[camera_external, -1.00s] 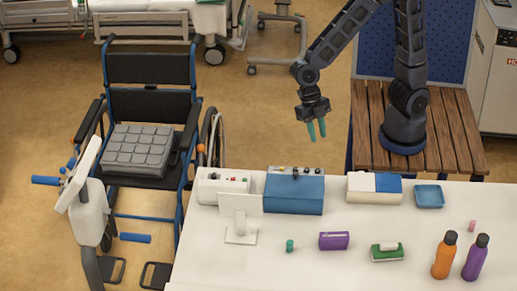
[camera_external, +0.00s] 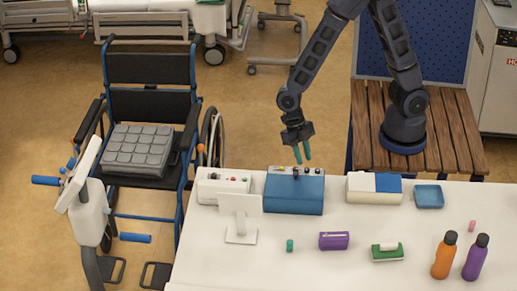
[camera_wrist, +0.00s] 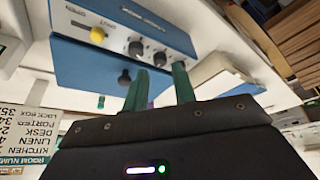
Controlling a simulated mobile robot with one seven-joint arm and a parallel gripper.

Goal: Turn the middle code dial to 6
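The blue lock box (camera_external: 294,196) stands at the table's back edge. Its pale panel, facing my arm, carries a yellow knob (camera_wrist: 97,35) marked OPEN and SHUT, and black dials. In the wrist view one dial (camera_wrist: 135,48) is beside the yellow knob and another (camera_wrist: 160,59) is further right; more may be hidden behind my finger. Dial settings are too small to read. A dark knob (camera_wrist: 125,76) shows on the blue face. My gripper (camera_external: 302,155) is open and empty, green fingers (camera_wrist: 161,86) apart, just above the panel; contact cannot be told.
A white device (camera_external: 222,188) stands left of the box, a white-and-blue box (camera_external: 374,188) right. In the wrist view a sign (camera_wrist: 28,135) lists KITCHEN, LINEN, DESK, PORTER and LOCK BOX numbers, partly unreadable.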

